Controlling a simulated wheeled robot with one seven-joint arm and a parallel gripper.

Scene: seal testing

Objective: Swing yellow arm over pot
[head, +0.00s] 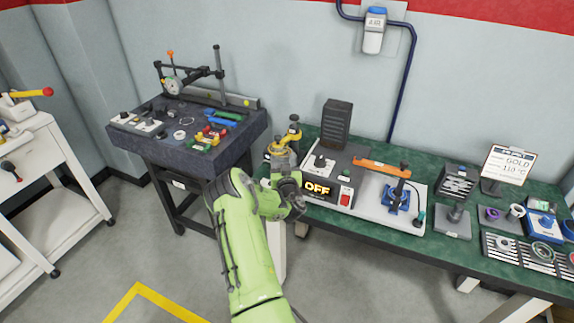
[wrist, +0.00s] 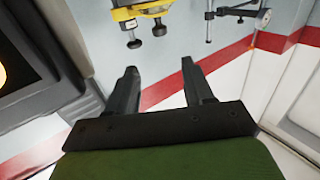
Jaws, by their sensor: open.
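The yellow arm (head: 292,135), with black knobs, stands at the left end of the green bench. It is beside or over a yellowish metal pot (head: 281,157), partly hidden behind my wrist. I cannot tell exactly how the arm sits relative to the pot. In the wrist view, a yellow part with black knobs (wrist: 140,12) shows at the top edge, beyond my fingertips and apart from them. My gripper (wrist: 160,68) is open, with nothing between its two dark fingers. In the head view my wrist covers the fingers and the pot's lower part.
A dark stone table (head: 150,140) with a dial gauge stands left. Open floor lies between the carts.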

